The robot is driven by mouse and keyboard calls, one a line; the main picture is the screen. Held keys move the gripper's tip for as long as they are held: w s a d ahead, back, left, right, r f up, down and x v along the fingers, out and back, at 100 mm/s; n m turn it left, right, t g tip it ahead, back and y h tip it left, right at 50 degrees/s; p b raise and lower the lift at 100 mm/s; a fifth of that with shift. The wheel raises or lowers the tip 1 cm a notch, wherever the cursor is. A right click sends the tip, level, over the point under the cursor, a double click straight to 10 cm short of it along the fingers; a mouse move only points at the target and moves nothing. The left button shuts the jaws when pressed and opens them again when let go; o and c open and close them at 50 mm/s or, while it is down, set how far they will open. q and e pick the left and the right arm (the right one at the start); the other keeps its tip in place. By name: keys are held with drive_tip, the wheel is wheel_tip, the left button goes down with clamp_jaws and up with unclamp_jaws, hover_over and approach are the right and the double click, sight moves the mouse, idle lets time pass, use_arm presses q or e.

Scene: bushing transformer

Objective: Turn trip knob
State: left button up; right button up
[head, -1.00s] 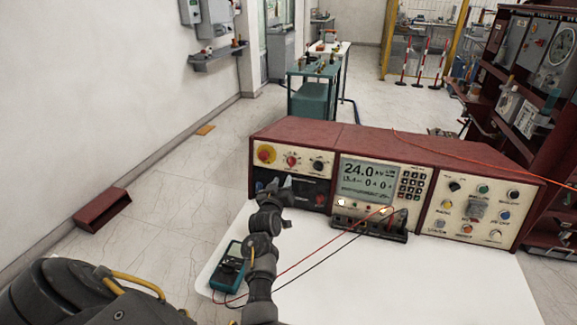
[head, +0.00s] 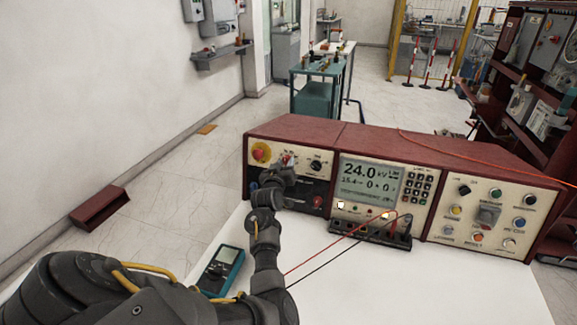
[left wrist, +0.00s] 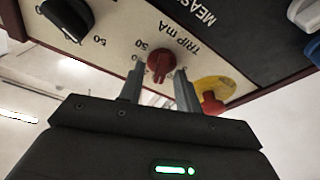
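The red trip knob (left wrist: 160,64) sits on the cream panel beside the printed words "TRIP mA", upside down in the left wrist view. In the head view the knob (head: 287,158) is partly covered by my left gripper (head: 284,168). In the left wrist view my left gripper (left wrist: 158,84) is open, with one finger on each side of the knob and the tips close to it. I cannot tell whether the fingers touch it. My right gripper is not in view.
A red emergency button on a yellow disc (left wrist: 212,92) lies close beside one finger. A black knob (left wrist: 68,18) is on the other side. The red test console (head: 400,153) stands on a white table (head: 400,285) with a multimeter (head: 221,269) and loose test leads.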

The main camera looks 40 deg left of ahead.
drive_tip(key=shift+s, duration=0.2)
use_arm(q)
drive_tip(key=shift+s, duration=0.1)
drive_tip(key=shift+c, duration=0.7)
clamp_jaws()
drive_tip(key=shift+m, duration=0.3)
drive_tip(key=m+h, duration=0.1)
drive_tip(key=m, duration=0.3)
drive_tip(key=shift+a+t, duration=0.1)
drive_tip(key=shift+t, duration=0.3)
drive_tip(key=shift+m+h+p, duration=0.55)
drive_tip(key=shift+m+h, duration=0.35)
drive_tip(key=shift+m, duration=1.6)
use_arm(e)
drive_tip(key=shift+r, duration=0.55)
